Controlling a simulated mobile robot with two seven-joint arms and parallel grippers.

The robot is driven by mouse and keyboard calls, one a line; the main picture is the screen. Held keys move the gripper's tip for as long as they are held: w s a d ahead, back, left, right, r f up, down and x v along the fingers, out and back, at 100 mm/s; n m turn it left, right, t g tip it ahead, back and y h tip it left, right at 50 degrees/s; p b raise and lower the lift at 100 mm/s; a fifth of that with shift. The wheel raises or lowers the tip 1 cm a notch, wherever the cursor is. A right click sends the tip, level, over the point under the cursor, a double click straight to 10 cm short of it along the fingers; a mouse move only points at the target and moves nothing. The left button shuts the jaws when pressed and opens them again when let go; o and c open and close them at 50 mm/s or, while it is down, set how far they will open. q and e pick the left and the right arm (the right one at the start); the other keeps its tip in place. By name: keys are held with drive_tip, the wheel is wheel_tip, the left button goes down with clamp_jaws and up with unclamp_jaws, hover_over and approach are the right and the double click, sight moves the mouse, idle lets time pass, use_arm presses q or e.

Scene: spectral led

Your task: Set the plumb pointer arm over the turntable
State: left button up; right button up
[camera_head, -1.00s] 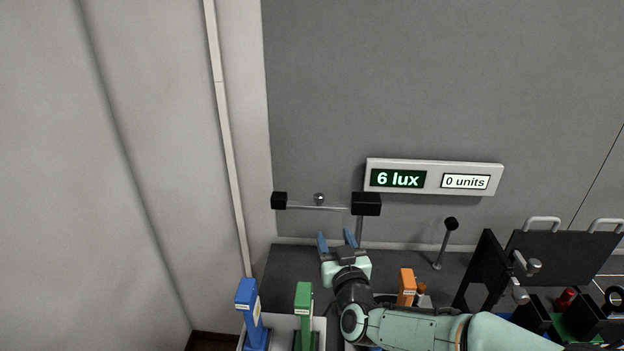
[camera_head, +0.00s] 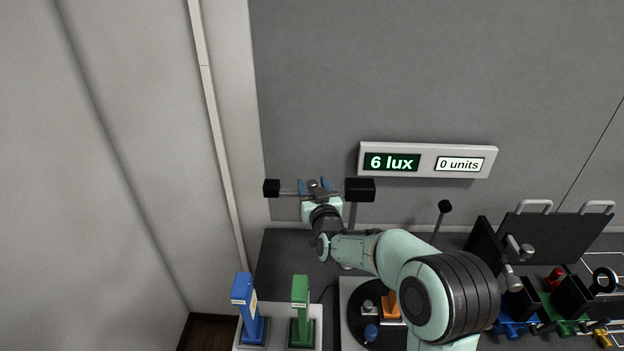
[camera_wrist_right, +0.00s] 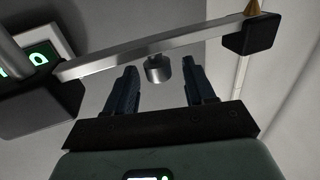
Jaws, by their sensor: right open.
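The plumb pointer arm is a thin metal bar (camera_head: 288,193) between a black end block (camera_head: 271,188) and a black block (camera_head: 360,189) on a post. In the right wrist view the bar (camera_wrist_right: 115,58) carries a brass tip (camera_wrist_right: 255,7) at its far end and a metal knob (camera_wrist_right: 158,69) midway. My right gripper (camera_head: 313,184) is open at the bar, its fingers on either side of the knob in the picture; no contact shows. The black turntable (camera_head: 357,321) is below and right, partly hidden by my right arm. My left gripper is not in view.
A display (camera_head: 428,160) reads 6 lux and 0 units. Blue (camera_head: 243,290) and green (camera_head: 300,293) uprights stand in front; an orange one (camera_head: 391,305) is at the turntable. A black-headed post (camera_head: 441,218) and dark panels (camera_head: 545,238) stand to the right.

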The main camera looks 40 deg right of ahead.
drive_tip(key=shift+x, duration=0.95)
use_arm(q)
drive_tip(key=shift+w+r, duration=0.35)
use_arm(e)
drive_tip(key=shift+s, duration=0.1)
drive_tip(key=shift+c, duration=0.3)
